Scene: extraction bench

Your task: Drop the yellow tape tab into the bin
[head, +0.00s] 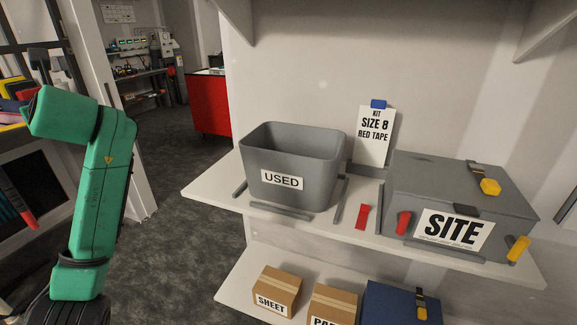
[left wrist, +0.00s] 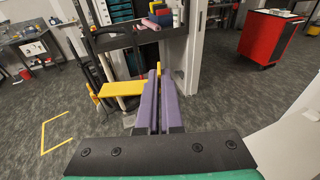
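Two yellow pieces show on the grey SITE case (head: 450,180) in the head view. One yellow tab (head: 490,187) is at a dark strap on the lid; another yellow piece (head: 518,248) is at the front right corner. I cannot tell which is the tape tab. The grey bin (head: 290,155), labelled USED, stands upright on the shelf, left of the case; its visible inside looks empty. My right gripper is not in view.
A red strip (head: 362,217) lies on the shelf (head: 215,190) between bin and case. A red tab (head: 403,222) is on the case front. A KIT card (head: 375,135) stands behind. Cartons (head: 277,290) and a blue case (head: 390,305) sit below. Dark rails surround the bin.

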